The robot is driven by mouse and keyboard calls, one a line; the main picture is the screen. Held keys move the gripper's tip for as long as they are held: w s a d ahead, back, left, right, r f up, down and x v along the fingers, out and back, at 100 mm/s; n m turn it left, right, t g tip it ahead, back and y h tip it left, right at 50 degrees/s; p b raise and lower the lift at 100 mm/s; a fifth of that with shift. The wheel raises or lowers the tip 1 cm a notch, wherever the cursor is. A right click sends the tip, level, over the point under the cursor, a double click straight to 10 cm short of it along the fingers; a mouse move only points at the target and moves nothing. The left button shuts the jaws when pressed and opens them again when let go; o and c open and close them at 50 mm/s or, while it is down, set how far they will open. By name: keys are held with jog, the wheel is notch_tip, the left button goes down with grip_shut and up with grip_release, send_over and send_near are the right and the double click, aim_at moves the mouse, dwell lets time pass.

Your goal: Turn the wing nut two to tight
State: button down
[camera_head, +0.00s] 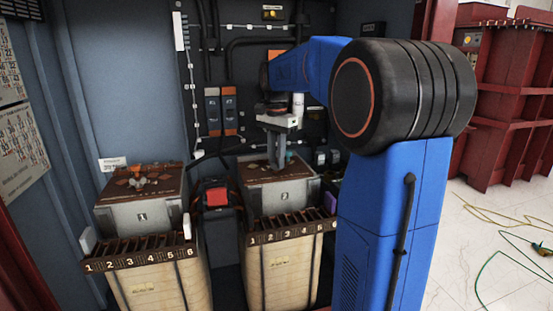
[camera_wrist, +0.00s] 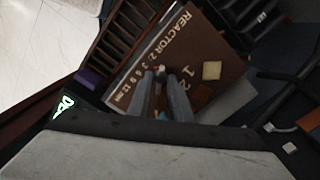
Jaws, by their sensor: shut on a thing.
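The grey box marked 2 (camera_head: 300,198) stands right of centre in the head view. Its brown top plate, lettered "REACTOR 2" (camera_wrist: 205,42), fills much of the wrist view. My gripper (camera_head: 277,168) points straight down onto the top of this box. In the wrist view its two fingers (camera_wrist: 162,75) are close together around a small pale and orange piece (camera_wrist: 160,69), apparently the wing nut. The fingers hide most of it, so its angle and tightness cannot be told. A small teal part (camera_head: 289,156) shows beside the fingers in the head view.
Box 1 (camera_head: 142,217) with small orange and white parts on top stands to the left. A red-topped device (camera_head: 216,196) sits between the boxes. Numbered slotted racks (camera_head: 290,231) are in front. The wall behind carries cables and switches (camera_head: 212,111).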

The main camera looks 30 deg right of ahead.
jog(key=m, duration=0.6)
jog(key=shift+m, duration=0.3)
dwell(0.4)
jog(key=c, duration=1.9)
grip_release()
jog(key=shift+r, duration=0.1)
notch_tip(320, 180, up, 17)
jog(key=shift+r, duration=0.15)
